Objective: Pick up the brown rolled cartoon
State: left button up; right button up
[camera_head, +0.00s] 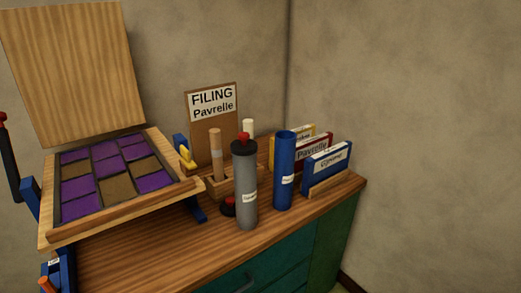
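The brown rolled cartoon (216,155) stands upright in a small wooden holder (222,187) on the cabinet top. It is a tan tube with a pale band around its middle. Its lower end is hidden in the holder. Neither of my grippers can be made out in the head view.
A grey bottle with a red tip (246,190) and a blue tube (284,175) stand right of the cartoon. Upright folders (326,164) stand behind. A tilted wooden frame with purple and brown panes (110,180) fills the left. The front wooden top (160,255) is clear.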

aim_at(215, 134)
jog(key=i+l+u, duration=0.1)
jog(key=l, duration=0.2)
jog(key=i+j+u, duration=0.3)
jog(key=j, duration=0.2)
jog(key=i+j+u, duration=0.25)
jog(key=j, duration=0.3)
jog(key=i+j+u, duration=0.3)
jog(key=j, duration=0.15)
jog(key=k+l+u, duration=0.2)
jog(key=k+l, duration=0.1)
jog(key=l, duration=0.85)
jog(key=j+z, duration=0.1)
jog(key=i+j, duration=0.1)
jog(key=j, duration=0.45)
jog(key=j+z, duration=0.1)
jog(key=j, duration=0.45)
jog(key=i, duration=0.05)
